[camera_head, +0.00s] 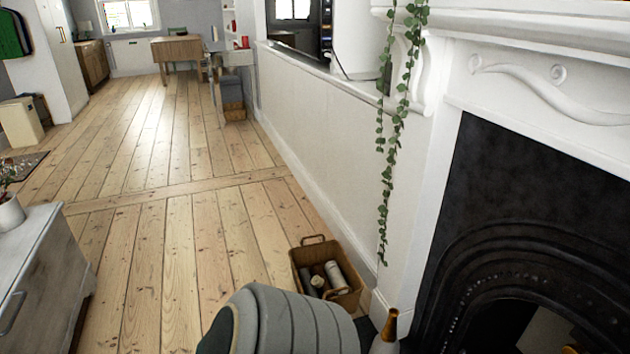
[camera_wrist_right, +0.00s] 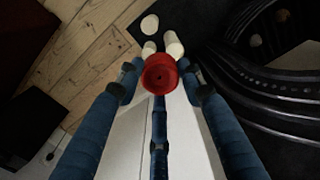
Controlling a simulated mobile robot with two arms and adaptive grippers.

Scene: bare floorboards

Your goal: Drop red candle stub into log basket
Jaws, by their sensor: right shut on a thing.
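The red candle stub (camera_wrist_right: 160,73) shows in the right wrist view, end-on, with a small dark centre. My right gripper (camera_wrist_right: 160,82) is shut on it, with blue fingers around its sides. In the head view neither the stub nor the right gripper's fingers can be seen. The log basket (camera_head: 348,298) is a brown open box with a raised handle. It stands on the floorboards beside the low white wall, left of the fireplace, and holds several pale and dark logs. I cannot make out the basket in the wrist view. My left gripper is not in view.
Pale candle-like pieces (camera_wrist_right: 173,44) stand on a dark hearth beyond the stub in the wrist view. The black fireplace (camera_head: 530,220) is at right in the head view. A hanging vine (camera_head: 388,150) trails near the basket. A grey cabinet (camera_head: 45,270) is at left; open floorboards lie between.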

